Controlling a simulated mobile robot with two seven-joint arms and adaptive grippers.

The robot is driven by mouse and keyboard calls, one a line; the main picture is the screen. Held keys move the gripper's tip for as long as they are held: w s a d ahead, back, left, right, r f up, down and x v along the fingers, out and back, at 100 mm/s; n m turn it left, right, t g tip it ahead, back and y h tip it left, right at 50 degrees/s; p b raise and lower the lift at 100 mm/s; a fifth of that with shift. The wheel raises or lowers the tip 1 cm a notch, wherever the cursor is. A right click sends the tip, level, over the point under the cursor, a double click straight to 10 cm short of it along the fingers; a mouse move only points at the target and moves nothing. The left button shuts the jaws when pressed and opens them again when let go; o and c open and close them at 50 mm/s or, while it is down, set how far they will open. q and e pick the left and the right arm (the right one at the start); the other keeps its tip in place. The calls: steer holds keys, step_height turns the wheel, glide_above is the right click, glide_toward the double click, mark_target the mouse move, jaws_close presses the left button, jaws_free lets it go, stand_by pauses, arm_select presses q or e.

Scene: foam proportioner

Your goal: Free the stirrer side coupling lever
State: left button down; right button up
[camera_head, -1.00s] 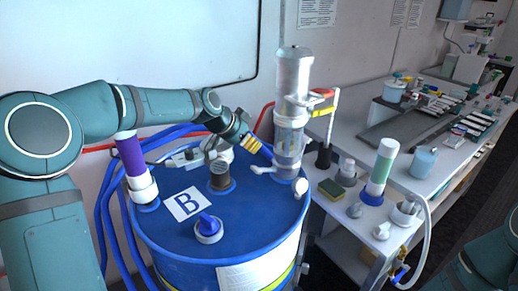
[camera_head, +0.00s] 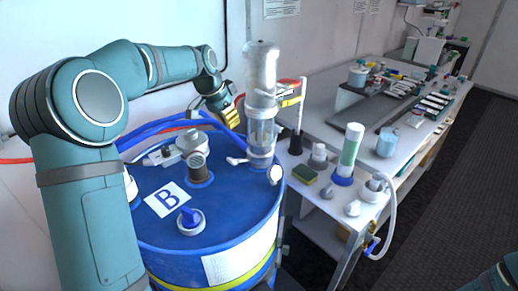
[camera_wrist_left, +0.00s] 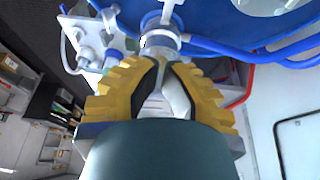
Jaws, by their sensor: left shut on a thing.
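My left gripper (camera_head: 231,115) has yellow fingers. In the head view it is behind and left of the clear upright column (camera_head: 261,105), above the back of the blue drum (camera_head: 235,205). In the left wrist view the fingers (camera_wrist_left: 172,75) are closed around a pale, narrow lever-like piece (camera_wrist_left: 173,98); which lever it is cannot be told for sure. A coupling (camera_wrist_left: 160,32) shows just beyond the fingertips. Two white levers show at the column's foot, one to its left (camera_head: 237,160) and one to its right (camera_head: 275,174). My right gripper is out of view.
The bench (camera_head: 325,205) at the right holds a sponge (camera_head: 304,174), a green-white cylinder (camera_head: 348,152) and several small parts.

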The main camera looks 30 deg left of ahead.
arm_select(q)
steer(key=b, duration=0.1)
glide_above(233, 161)
steer(key=w+d, duration=0.1)
steer(key=w, duration=0.2)
steer(key=f, duration=1)
steer(key=shift+s, duration=0.2)
steer(key=shift+s+a+f+b, duration=0.2)
steer(key=shift+s+f, duration=0.1)
steer(key=shift+f, duration=0.2)
steer(key=shift+s+a+f+b, duration=0.1)
steer(key=shift+s+f+b, duration=0.15)
steer(key=shift+f, duration=0.25)
steer(key=shift+s+f, duration=0.25)
steer(key=shift+f, duration=0.25)
steer(key=b, duration=0.2)
steer(key=f+t+b, duration=0.1)
steer(key=b, duration=0.1)
steer(key=shift+s+a+f, duration=0.2)
steer(key=shift+s, duration=0.2)
steer(key=shift+s+a+f+b, duration=0.1)
steer(key=shift+s+f+b, duration=0.2)
steer(key=shift+f, duration=0.1)
steer(key=shift+r, duration=0.15)
